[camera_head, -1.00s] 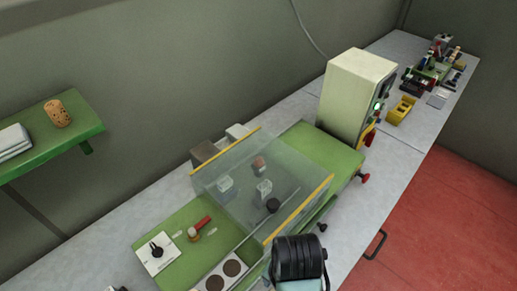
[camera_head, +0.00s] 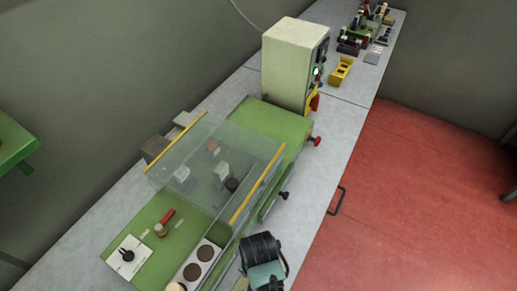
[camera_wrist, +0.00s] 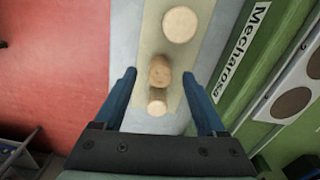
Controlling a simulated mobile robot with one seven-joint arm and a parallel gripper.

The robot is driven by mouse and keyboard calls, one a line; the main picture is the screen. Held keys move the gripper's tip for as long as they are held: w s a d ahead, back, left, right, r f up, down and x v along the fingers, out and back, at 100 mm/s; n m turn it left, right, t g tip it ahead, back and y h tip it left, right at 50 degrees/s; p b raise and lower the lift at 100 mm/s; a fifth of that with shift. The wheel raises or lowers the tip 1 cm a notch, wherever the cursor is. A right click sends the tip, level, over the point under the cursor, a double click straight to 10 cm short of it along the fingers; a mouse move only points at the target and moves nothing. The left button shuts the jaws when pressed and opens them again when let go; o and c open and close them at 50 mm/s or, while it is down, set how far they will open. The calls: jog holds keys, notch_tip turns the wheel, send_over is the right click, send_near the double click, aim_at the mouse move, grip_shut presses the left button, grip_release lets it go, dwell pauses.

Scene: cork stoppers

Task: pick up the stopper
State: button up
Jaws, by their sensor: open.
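In the wrist view, three cork stoppers sit in a line on a beige strip (camera_wrist: 155,42). The far stopper (camera_wrist: 180,24) shows a wide pale round face. The middle stopper (camera_wrist: 159,72) is browner and smaller. The near stopper (camera_wrist: 156,103) shows a small pale end and sits close to the middle one. My gripper (camera_wrist: 159,75) is open, with one blue finger on each side of the middle and near stoppers. I see gaps on both sides; height above them is unclear. In the head view my fingers are hidden.
A green machine with lettering (camera_wrist: 243,50) runs close along the right of the strip. In the head view it carries a clear guard (camera_head: 215,160) with yellow edges and a cream box (camera_head: 292,65). Red floor (camera_head: 420,190) lies beyond the grey bench edge.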

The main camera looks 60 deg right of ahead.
jog(key=shift+f, duration=1.05)
grip_shut()
